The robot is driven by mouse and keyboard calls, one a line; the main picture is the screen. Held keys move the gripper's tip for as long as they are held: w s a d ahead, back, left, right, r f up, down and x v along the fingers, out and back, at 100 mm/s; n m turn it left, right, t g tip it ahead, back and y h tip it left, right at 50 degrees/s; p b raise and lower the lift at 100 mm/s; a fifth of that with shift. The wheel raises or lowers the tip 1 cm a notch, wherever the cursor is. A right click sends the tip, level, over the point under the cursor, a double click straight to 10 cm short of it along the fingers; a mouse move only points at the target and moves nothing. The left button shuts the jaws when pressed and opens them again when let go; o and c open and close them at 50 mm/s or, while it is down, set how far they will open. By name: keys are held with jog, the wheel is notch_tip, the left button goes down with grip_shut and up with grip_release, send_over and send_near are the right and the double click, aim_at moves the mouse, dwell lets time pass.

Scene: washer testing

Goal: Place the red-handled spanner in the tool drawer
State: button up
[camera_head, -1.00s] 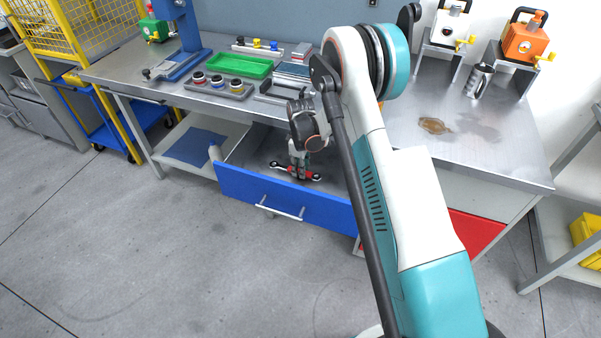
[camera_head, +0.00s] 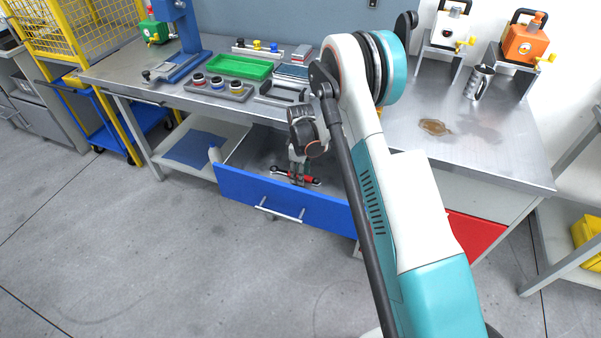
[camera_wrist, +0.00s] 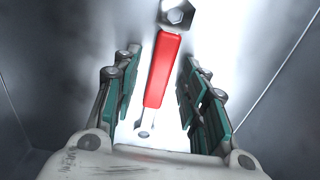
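The red-handled spanner (camera_head: 310,180) lies inside the open blue-fronted tool drawer (camera_head: 238,187), seemingly on its floor. In the wrist view its red handle (camera_wrist: 163,72) runs lengthwise between my fingers, with a dark ring end at the top and a pale end near the palm. My gripper (camera_head: 297,178) points down into the drawer over the middle of the spanner. In the wrist view my gripper (camera_wrist: 158,85) is open, with its green-padded fingers on either side of the handle and a gap showing on both sides.
The steel workbench top (camera_head: 408,135) overhangs the back of the drawer. On it stand a green tray (camera_head: 240,66), a grey holder with several round pieces (camera_head: 218,89) and a metal mug (camera_head: 479,82). A closed red drawer (camera_head: 474,236) is at right. The drawer floor beside the spanner is mostly clear.

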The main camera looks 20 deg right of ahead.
jog(key=s+r+m+t+p, duration=0.1)
jog(key=s+r+p, duration=0.1)
jog(key=r, duration=1.1)
jog(key=s+r+m+t+p, duration=0.1)
jog(key=s+r+p, duration=0.15)
jog(key=r, duration=1.05)
jog(key=s+r+m+t, duration=0.1)
jog(key=s+r+m, duration=0.2)
jog(key=s+r, duration=0.75)
jog(key=s+r+m+t, duration=0.2)
jog(key=s+m, duration=0.1)
jog(key=s, duration=0.7)
jog(key=s+r+m+t, duration=0.2)
jog(key=s, duration=0.8)
jog(key=shift+r+m, duration=0.25)
jog(key=shift+m, duration=0.15)
